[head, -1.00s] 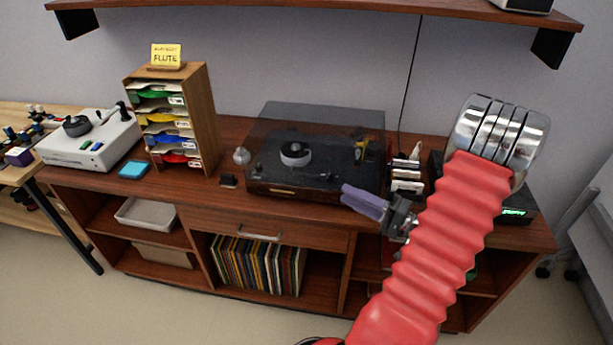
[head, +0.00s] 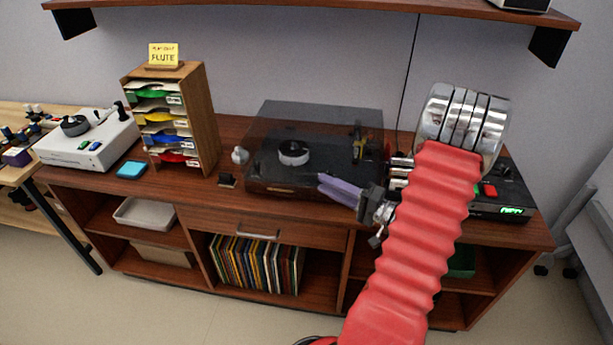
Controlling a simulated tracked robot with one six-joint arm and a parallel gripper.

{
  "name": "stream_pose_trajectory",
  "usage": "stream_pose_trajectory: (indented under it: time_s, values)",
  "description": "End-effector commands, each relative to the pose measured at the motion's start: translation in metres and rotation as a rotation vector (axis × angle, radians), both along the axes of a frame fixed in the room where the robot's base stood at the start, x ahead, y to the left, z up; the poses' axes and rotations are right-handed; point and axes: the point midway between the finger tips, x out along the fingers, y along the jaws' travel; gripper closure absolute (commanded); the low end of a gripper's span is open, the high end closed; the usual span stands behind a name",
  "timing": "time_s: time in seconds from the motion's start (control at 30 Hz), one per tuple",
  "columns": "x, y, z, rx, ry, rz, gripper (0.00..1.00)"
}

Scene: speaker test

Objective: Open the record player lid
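The record player (head: 285,187) stands on the wooden sideboard, dark with a wooden front. Its smoky see-through lid (head: 320,118) is down over the deck, and a white round piece (head: 293,153) shows through it. My gripper (head: 322,185), with purple fingers, is in front of the record player's front right part. The fingers point left and look close together, but I cannot tell whether they are fully shut. Nothing shows between them. I cannot tell whether they touch the lid's front edge. My red arm hides part of the sideboard to the right.
A black device with a green display (head: 505,190) is at the right. A shelf (head: 330,8) hangs above.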

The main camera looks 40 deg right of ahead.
Motion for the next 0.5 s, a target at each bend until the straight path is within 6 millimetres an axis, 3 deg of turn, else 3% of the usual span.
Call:
stream_pose_trajectory:
  time_s: [0.5]
  values:
    - [0.062, 0.018, 0.005, 0.000, -0.001, 0.001, 0.73]
